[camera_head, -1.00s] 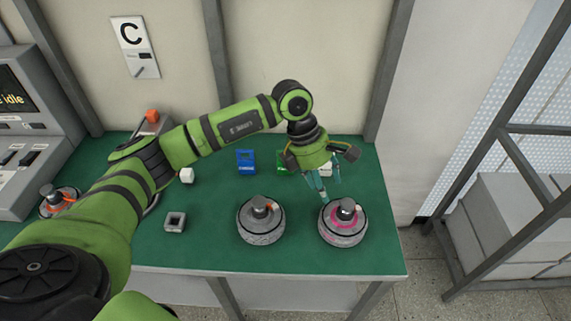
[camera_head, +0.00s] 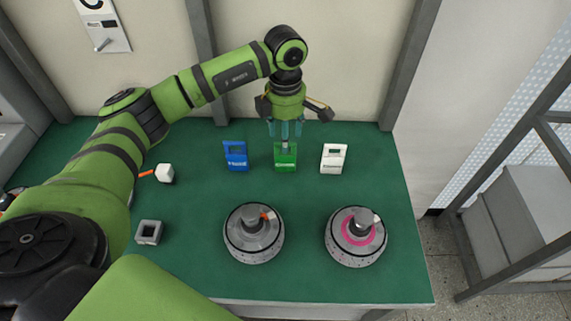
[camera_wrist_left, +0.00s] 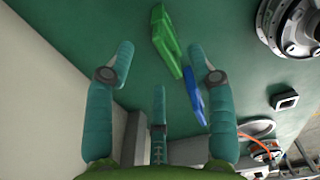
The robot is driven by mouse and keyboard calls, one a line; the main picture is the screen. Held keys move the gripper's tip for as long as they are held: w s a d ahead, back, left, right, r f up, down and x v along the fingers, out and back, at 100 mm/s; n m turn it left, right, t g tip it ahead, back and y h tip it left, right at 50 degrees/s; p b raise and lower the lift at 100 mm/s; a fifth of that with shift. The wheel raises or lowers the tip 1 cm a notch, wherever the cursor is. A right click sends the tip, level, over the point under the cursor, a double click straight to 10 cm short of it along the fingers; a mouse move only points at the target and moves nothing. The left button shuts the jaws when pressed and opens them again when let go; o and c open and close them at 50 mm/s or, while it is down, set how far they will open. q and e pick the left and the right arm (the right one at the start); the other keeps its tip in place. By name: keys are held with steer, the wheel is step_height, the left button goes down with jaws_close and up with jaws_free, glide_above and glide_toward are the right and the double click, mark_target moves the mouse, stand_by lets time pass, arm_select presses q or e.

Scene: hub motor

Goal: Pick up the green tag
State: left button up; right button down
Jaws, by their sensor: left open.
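The green tag (camera_head: 286,158) stands on the green table between a blue tag (camera_head: 236,156) and a white tag (camera_head: 333,158). My left gripper (camera_head: 285,134) is open, with its fingers pointing down just above and behind the green tag's top, partly overlapping it in the head view. In the left wrist view the green tag (camera_wrist_left: 166,40) lies beyond the open fingers of the left gripper (camera_wrist_left: 161,62), nearer the right fingertip, and nothing is between the fingers. The blue tag (camera_wrist_left: 194,97) shows beside the right finger. My right gripper is not in view.
Two round hub motors, one grey (camera_head: 254,243) and one with a pink ring (camera_head: 357,246), stand in front of the tags. A grey square block (camera_head: 149,232) and a white cube (camera_head: 165,173) are at the left. The wall is close behind.

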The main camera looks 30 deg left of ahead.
mark_target(285, 158)
arm_select(q)
step_height(285, 158, down, 3)
steer(key=shift+s+r, duration=0.1)
steer(key=shift+r, duration=0.05)
step_height(285, 158, down, 5)
steer(key=shift+s+d+f+p, duration=0.1)
steer(key=shift+s+d+p, duration=0.05)
steer(key=shift+p, duration=0.85)
steer(key=shift+f, duration=0.45)
steer(key=shift+c, duration=0.8)
steer(key=shift+r, duration=0.1)
jaws_close()
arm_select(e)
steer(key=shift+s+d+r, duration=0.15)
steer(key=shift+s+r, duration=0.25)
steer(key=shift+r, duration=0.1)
